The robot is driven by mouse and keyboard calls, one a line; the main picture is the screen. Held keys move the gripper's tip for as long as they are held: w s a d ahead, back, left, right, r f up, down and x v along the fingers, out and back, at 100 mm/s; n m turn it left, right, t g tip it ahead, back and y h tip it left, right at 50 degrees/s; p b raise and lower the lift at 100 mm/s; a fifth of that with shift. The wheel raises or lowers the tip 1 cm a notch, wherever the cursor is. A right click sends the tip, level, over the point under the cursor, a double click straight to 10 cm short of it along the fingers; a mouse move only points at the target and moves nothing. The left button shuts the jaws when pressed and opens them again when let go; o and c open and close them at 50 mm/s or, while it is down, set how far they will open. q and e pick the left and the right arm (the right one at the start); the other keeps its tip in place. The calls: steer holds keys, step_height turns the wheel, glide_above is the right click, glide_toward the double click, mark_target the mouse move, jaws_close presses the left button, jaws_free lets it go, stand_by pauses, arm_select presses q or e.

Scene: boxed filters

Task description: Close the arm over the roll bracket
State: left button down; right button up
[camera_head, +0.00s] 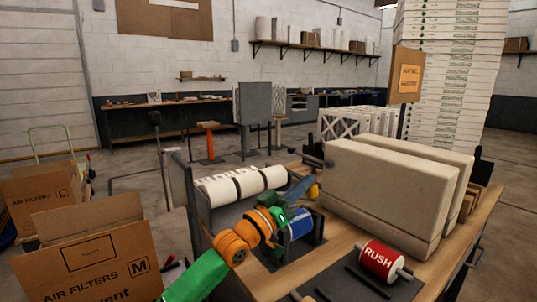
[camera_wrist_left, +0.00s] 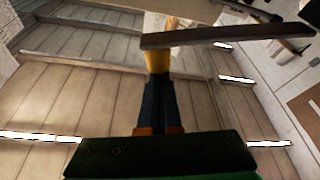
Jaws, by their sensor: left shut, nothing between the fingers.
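A grey bracket (camera_head: 184,185) with upright plates holds white printed rolls (camera_head: 240,186) on the table's left side. My left gripper (camera_head: 313,190), with yellow fingertips, is shut and empty at the right end of these rolls. In the left wrist view its shut fingers (camera_wrist_left: 157,60) point up, and a grey bar (camera_wrist_left: 225,37) crosses at their tips. I cannot tell whether they touch. A short dark bar (camera_head: 313,160) shows above the gripper in the head view; whether it is the bracket's arm is unclear. My left arm hides part of the bracket. My right gripper is not in view.
Large cream filter blocks (camera_head: 390,190) stand right of the gripper. A red RUSH roll (camera_head: 379,261) lies at the table's front, and a blue roll (camera_head: 297,226) sits behind my arm. Cardboard boxes (camera_head: 95,252) stand at left. Open floor lies beyond the table.

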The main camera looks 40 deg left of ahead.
mark_target(317, 200)
arm_select(q)
steer(key=f, duration=0.1)
steer(key=d+f+b, duration=0.1)
steer(key=f, duration=0.1)
steer(key=shift+s+d+f+m, duration=0.15)
steer(key=shift+d+f+m, duration=0.1)
steer(key=shift+m, duration=0.15)
steer(key=shift+s+d+f+b, duration=0.1)
steer(key=shift+d+f+b, duration=0.1)
steer(key=shift+f+b, duration=0.3)
steer(key=shift+f, duration=0.15)
steer(key=shift+s+f, duration=0.1)
